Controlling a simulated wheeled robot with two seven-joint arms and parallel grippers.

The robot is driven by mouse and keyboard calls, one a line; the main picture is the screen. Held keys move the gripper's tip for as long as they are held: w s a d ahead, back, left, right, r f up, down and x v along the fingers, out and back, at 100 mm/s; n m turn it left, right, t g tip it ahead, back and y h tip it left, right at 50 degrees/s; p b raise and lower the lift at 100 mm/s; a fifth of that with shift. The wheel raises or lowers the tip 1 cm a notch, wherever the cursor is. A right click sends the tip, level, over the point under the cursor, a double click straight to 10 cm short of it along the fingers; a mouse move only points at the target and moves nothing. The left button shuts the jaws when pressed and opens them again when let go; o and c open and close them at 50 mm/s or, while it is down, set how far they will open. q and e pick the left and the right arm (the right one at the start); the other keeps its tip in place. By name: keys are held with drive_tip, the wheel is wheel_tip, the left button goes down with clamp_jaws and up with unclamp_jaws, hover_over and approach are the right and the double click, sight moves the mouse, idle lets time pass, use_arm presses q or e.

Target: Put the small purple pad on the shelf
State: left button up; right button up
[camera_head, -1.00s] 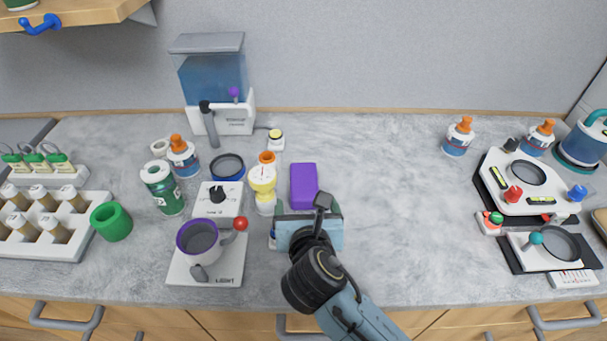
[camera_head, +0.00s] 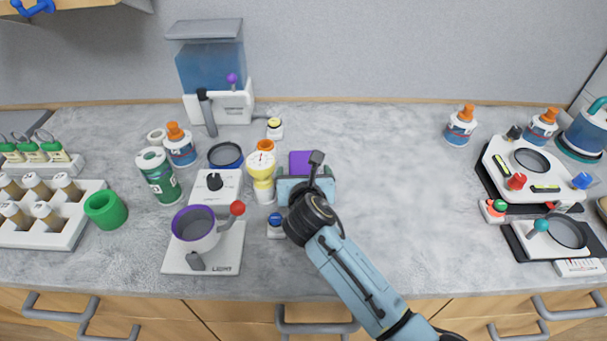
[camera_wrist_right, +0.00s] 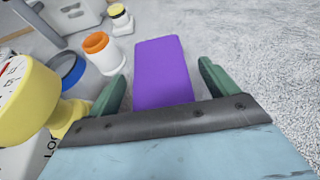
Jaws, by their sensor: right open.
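The small purple pad (camera_head: 301,161) lies flat on the grey counter, with its near part hidden behind my right gripper in the head view. In the right wrist view the pad (camera_wrist_right: 162,72) lies between the two green fingers, apart from both. My right gripper (camera_wrist_right: 158,88) is open, and it also shows in the head view (camera_head: 306,178) at the pad's near end. Part of a wooden shelf (camera_head: 85,4) shows at the top left of the head view, with a blue hook at its edge. My left gripper is not in view.
A yellow gauge (camera_head: 261,166) and an orange-topped white bottle stand close left of the pad. A water tank (camera_head: 211,75) stands at the back. The counter right of the pad is clear.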

drive_tip(key=c, duration=1)
drive_tip(key=shift+r, duration=0.1)
drive_tip(key=shift+c, duration=0.2)
